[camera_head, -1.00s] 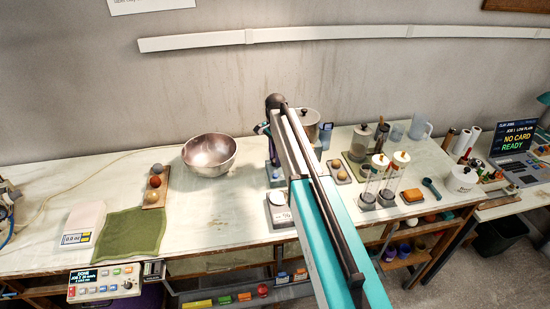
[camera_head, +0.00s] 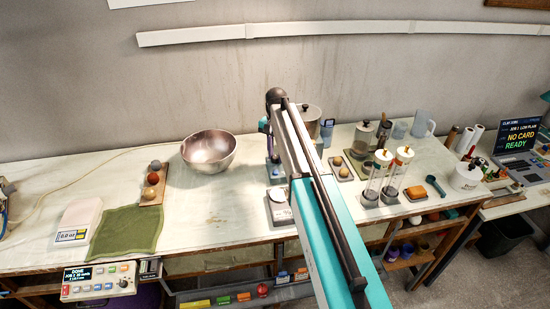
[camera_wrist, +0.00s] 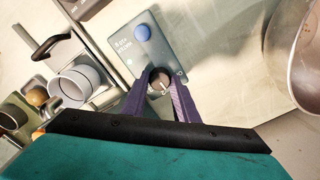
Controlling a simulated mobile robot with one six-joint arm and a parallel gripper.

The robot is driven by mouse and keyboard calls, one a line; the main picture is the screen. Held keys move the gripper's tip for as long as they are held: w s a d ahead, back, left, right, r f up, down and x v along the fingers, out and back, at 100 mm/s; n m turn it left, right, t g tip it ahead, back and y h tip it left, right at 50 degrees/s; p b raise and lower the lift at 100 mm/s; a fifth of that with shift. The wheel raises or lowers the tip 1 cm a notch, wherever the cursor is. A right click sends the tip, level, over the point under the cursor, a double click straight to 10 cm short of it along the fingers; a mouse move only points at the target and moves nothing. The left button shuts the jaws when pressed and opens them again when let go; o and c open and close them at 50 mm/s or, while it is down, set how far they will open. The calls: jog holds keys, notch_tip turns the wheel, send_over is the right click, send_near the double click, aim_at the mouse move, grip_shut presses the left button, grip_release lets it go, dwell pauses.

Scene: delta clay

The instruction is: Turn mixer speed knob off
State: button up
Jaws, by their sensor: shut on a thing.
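A blue round button (camera_wrist: 142,33) is on the same base, near small white lettering. My gripper (camera_wrist: 160,86) has its two purple fingers shut on the knob, one at each side. The knob is hidden there.
A metal bowl (camera_head: 209,150) stands left of the arm, and its rim (camera_wrist: 297,60) shows at the wrist view's right. Clear tubes on stands (camera_head: 390,178) are to the right.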

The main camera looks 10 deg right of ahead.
aim_at(276, 157)
jog(key=n+b, duration=0.2)
jog(key=n, duration=0.4)
jog(key=n+b, duration=0.2)
jog(key=n, duration=0.4)
jog(key=shift+n, duration=0.3)
dwell(0.3)
jog(key=o, duration=1.1)
jog(key=shift+c, duration=0.2)
jog(key=shift+r, duration=0.15)
notch_tip(276, 157, up, 14)
jog(key=b, duration=0.4)
jog(key=shift+f, duration=0.2)
